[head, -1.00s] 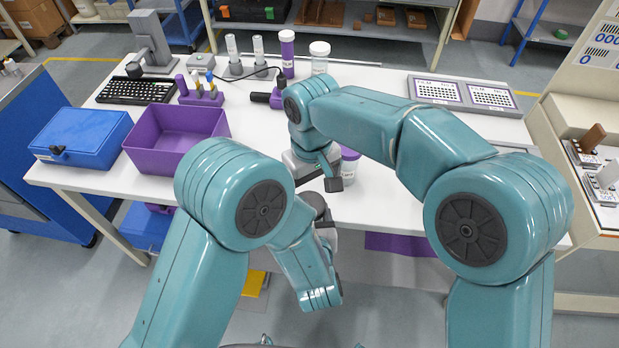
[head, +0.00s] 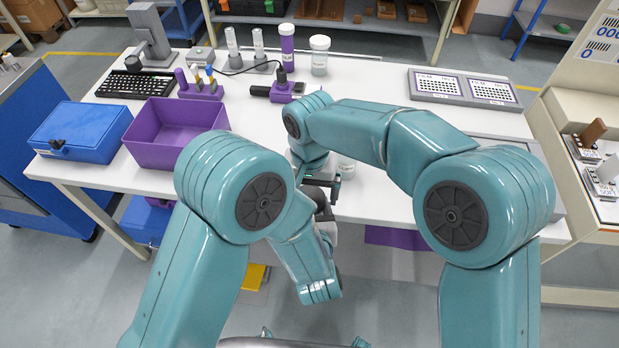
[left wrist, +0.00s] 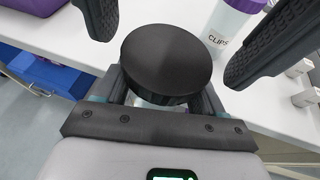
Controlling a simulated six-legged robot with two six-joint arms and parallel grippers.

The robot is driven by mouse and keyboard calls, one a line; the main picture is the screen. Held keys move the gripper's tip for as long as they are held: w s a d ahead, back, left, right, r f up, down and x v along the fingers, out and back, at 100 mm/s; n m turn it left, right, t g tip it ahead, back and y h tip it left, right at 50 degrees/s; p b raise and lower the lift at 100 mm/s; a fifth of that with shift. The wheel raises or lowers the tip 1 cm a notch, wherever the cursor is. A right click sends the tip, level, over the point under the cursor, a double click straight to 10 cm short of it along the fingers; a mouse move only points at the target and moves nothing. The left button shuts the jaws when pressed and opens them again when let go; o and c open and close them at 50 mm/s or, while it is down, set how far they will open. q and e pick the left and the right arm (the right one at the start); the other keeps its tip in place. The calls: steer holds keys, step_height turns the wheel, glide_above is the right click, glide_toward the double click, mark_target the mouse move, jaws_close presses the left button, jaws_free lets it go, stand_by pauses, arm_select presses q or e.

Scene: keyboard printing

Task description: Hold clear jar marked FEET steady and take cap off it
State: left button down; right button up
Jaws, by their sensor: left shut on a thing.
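In the left wrist view a round black cap (left wrist: 165,55) sits on a clear jar (left wrist: 150,99), which shows only as a sliver beneath it. No FEET label is readable. My left gripper (left wrist: 158,92) is shut on the jar below the cap. Two dark ribbed fingers of my right gripper (left wrist: 170,48) stand wide apart on either side of the cap, with gaps to it, so it is open. In the head view my right gripper (head: 328,182) is over my left gripper (head: 325,212) at the table's front edge, and the arms hide most of the jar.
A clear jar marked CLIPS (left wrist: 226,30) with a purple lid stands close by on the white table (head: 385,205). A purple bin (head: 177,150) and blue case (head: 80,133) are at the left. Jars and a purple plug holder (head: 287,91) stand farther back.

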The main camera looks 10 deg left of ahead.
steer(key=shift+f, duration=0.35)
steer(key=c, duration=1.1)
steer(key=n, duration=0.6)
